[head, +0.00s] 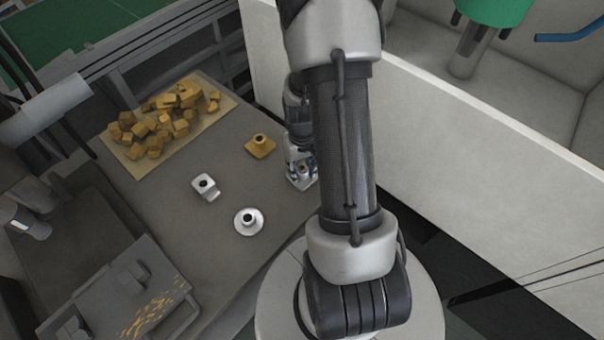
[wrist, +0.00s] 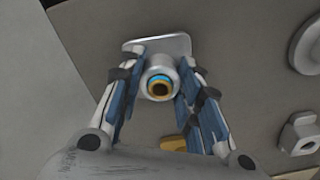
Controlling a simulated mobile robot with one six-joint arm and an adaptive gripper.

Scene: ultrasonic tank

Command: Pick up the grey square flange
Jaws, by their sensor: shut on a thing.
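The grey square flange (wrist: 172,43) is a light plate with a raised round hub; an orange and blue ring shows inside the hub's bore. In the wrist view my gripper (wrist: 160,76) has its blue-padded fingers on either side of the hub and is shut on it. The plate lies beyond the fingertips, at or close to the table surface; I cannot tell whether it touches. In the head view my gripper (head: 301,172) is at the table's right edge, partly hidden by my arm, and the flange is mostly hidden there.
A yellow square flange (head: 260,146), a white bracket-like part (head: 206,187) and a white round flange (head: 249,222) stand on the grey table (head: 222,160) to the left. Yellow blocks (head: 165,122) lie on a board behind. A pale tank wall (head: 450,125) rises to the right.

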